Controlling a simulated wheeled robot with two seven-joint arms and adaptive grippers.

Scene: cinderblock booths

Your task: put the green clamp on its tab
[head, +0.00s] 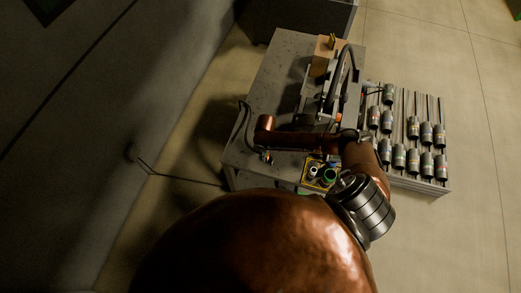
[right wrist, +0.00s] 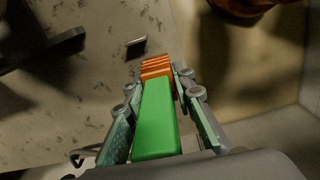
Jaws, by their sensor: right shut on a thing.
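In the right wrist view, the green clamp (right wrist: 156,125) lies lengthwise between the two fingers of my right gripper (right wrist: 158,85), which is shut on it. Its ribbed orange end (right wrist: 157,68) points away from the wrist. Past it, a small dark flat piece (right wrist: 136,46), possibly the tab, shows against the grey speckled surface; I cannot tell how far away it is. My left gripper is not in view.
A dark bar (right wrist: 50,46) shows at the left of the right wrist view. In the head view, a yellow tray (head: 309,182) holds small parts, including a green ring. A wooden block (head: 321,57) and dark hose stand behind. Several labelled cylinders (head: 413,128) lie on a rack at right.

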